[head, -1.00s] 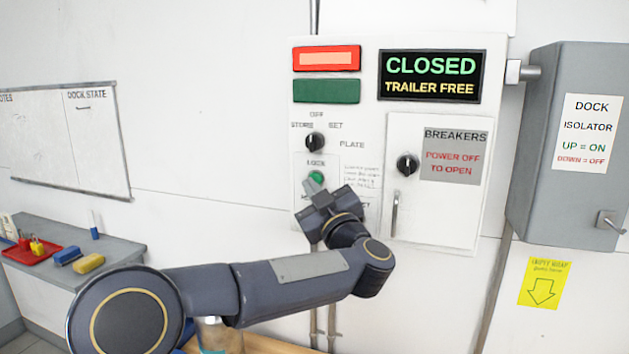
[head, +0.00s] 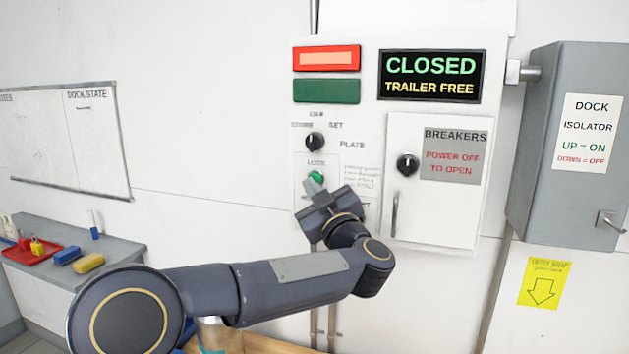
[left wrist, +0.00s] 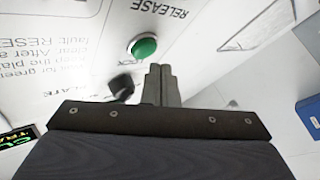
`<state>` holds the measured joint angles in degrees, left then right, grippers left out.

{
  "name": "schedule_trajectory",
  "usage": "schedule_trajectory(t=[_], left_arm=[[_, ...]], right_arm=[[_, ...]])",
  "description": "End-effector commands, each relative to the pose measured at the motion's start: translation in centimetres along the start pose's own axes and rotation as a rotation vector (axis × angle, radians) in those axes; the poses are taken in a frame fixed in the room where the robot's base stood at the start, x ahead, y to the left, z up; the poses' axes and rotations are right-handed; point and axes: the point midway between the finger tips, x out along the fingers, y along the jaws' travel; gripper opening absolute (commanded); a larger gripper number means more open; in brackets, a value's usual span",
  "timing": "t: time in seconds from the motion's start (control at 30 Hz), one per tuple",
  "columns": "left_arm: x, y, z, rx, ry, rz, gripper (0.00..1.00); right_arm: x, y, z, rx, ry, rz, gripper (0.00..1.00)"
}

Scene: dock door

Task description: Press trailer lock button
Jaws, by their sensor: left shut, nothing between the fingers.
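The green lock button (head: 316,178) sits on the white control panel (head: 297,225), under a label reading LOCK. It also shows in the left wrist view (left wrist: 143,47), just ahead of the fingertips and a little to the left. My left gripper (head: 312,184) is at the panel just below and beside the button. In the left wrist view its fingers (left wrist: 160,72) are shut together and empty. I cannot tell whether the fingertips touch the button or the panel. My right gripper is not in view.
A black selector knob (head: 314,141) is above the button. The display (head: 429,77) reads CLOSED, TRAILER FREE, and the red lamp (head: 327,58) is lit. The breaker door (head: 440,215) with its knob and handle is to the right, then the grey isolator box (head: 570,200). A side table (head: 120,250) stands left.

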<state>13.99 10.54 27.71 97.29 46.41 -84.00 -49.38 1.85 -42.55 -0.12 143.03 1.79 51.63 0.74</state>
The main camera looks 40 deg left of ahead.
Motion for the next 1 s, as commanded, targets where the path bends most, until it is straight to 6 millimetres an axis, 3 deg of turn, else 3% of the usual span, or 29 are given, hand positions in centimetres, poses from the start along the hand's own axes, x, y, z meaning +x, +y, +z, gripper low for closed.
schedule_trajectory(t=[1.0], left_arm=[[0.61,0.44,0.41,0.000,0.000,0.000,0.00]], right_arm=[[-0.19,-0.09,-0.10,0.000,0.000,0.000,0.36]])
